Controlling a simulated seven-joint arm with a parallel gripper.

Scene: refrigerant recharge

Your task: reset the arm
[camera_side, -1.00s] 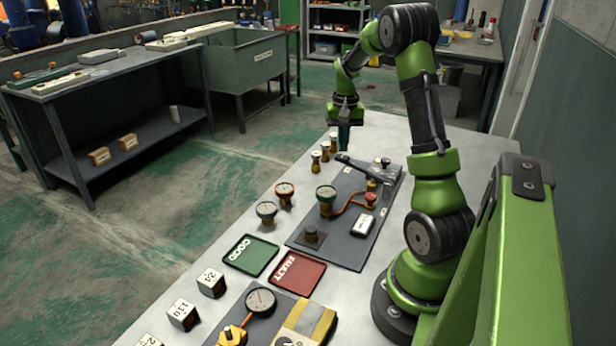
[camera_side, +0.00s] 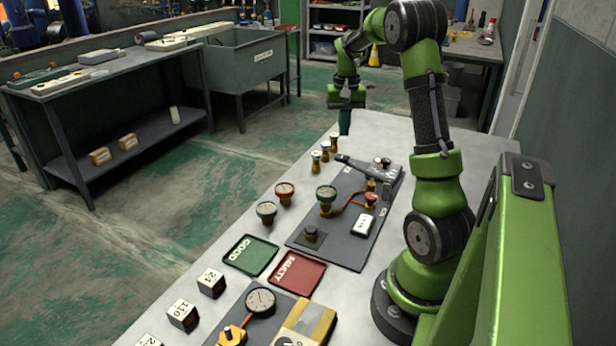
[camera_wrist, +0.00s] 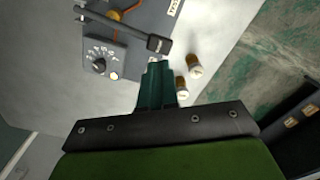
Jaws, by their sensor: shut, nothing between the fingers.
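My green arm reaches over the far end of the table, and my gripper (camera_side: 344,122) hangs there, pointing down above the tabletop. In the wrist view my gripper's teal fingers (camera_wrist: 157,72) are together with nothing between them. Below and ahead of them are a dark lever handle (camera_wrist: 125,30) and a grey dial box (camera_wrist: 103,62). Two small brass fittings with pale caps (camera_wrist: 194,68) stand right of the fingers. The lever (camera_side: 357,166) also shows in the side view, on the dark panel, apart from my gripper.
A green GOOD tray (camera_side: 250,254) and red FAULTY tray (camera_side: 297,271) lie nearer. Several brass fittings (camera_side: 325,150) line the left edge. The far tabletop is clear.

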